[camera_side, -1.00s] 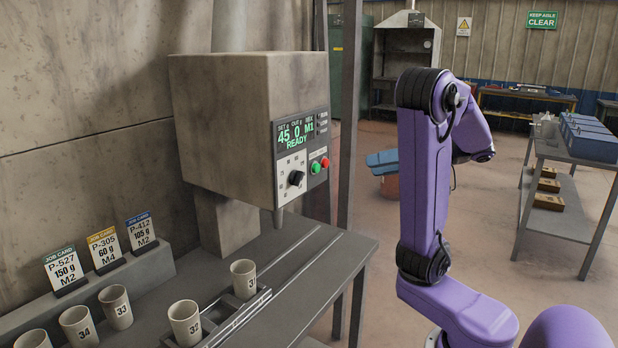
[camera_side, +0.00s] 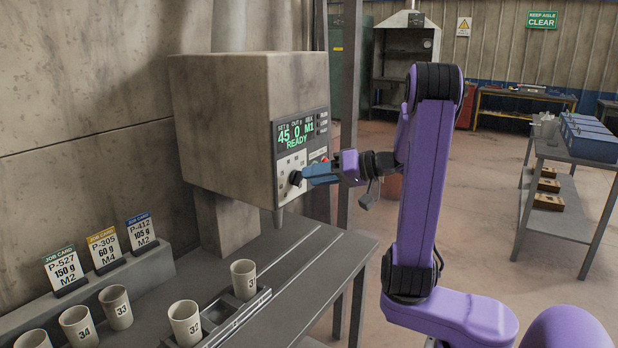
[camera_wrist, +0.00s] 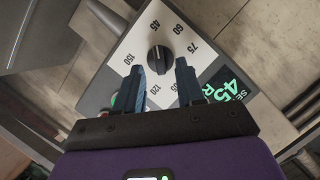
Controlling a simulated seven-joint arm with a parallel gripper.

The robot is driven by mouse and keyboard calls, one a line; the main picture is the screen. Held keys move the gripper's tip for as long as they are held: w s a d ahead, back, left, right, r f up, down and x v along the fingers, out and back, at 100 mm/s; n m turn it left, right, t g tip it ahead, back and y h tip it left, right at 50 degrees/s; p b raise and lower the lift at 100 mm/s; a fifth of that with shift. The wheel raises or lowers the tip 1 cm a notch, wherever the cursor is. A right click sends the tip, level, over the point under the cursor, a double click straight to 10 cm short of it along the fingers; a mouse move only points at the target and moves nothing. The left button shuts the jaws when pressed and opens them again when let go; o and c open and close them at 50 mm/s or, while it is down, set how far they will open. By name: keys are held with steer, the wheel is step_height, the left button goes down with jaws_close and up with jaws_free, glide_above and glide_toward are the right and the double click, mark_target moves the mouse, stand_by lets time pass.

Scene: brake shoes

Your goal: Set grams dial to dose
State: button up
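The grams dial (camera_wrist: 159,59) is a black round knob on a white plate with numbers around it, among them 45, 60, 75, 105, 120 and 150. It also shows in the side view (camera_side: 295,178), partly beside the fingers. The display (camera_side: 296,132) reads SET 45, OUT 0, M1, READY. My gripper (camera_side: 306,174) points at the dial from the right. In the wrist view, its two blue fingers (camera_wrist: 162,72) are apart, with the dial in line with the gap between the tips. I cannot tell whether they touch it.
Job cards show P-527 150 g M2 (camera_side: 65,270), P-305 60 g M4 (camera_side: 104,248) and P-412 105 g M2 (camera_side: 141,230). Numbered cups stand below, two in a metal rail (camera_side: 233,320). A red button (camera_side: 324,160) is close to my gripper.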

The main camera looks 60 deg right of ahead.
mark_target(298, 178)
steer(key=shift+x, duration=1.2)
jaws_close()
steer(key=shift+m, duration=0.3)
steer(key=m+t, duration=0.2)
steer(key=m, duration=0.5)
steer(key=f+m+t, duration=0.1)
steer(key=m+t, duration=0.2)
steer(key=m, duration=0.5)
steer(key=m+t, duration=0.2)
steer(key=m, duration=0.6)
steer(key=shift+a+f+t, duration=0.2)
steer(key=shift+f+t, duration=0.1)
steer(key=shift+t, duration=0.1)
steer(key=shift+m, duration=0.4)
